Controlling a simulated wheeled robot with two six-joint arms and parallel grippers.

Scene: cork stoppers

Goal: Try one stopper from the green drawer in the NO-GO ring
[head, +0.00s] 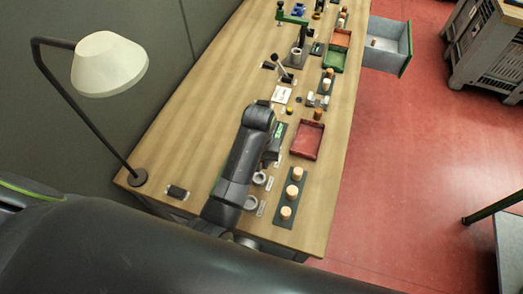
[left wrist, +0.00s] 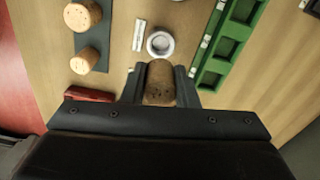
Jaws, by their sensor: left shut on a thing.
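My left gripper (left wrist: 160,78) is shut on a cork stopper (left wrist: 160,85), which stands between its two fingers in the left wrist view. A pale metal ring (left wrist: 160,43) lies just beyond the stopper in that view, apart from it in the picture. A small label is beside the ring; I cannot read it. In the head view two rings (head: 251,202) (head: 259,178) show beside my left arm; I cannot tell which is NO-GO. My right gripper is not in view.
A dark mat (head: 287,223) with three corks lies near the rings. A red tray (head: 318,127) is beyond it; a green slotted block (left wrist: 212,52) is right of the ring in the wrist view. A lamp (head: 108,65) stands left. Fixtures crowd the far bench.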

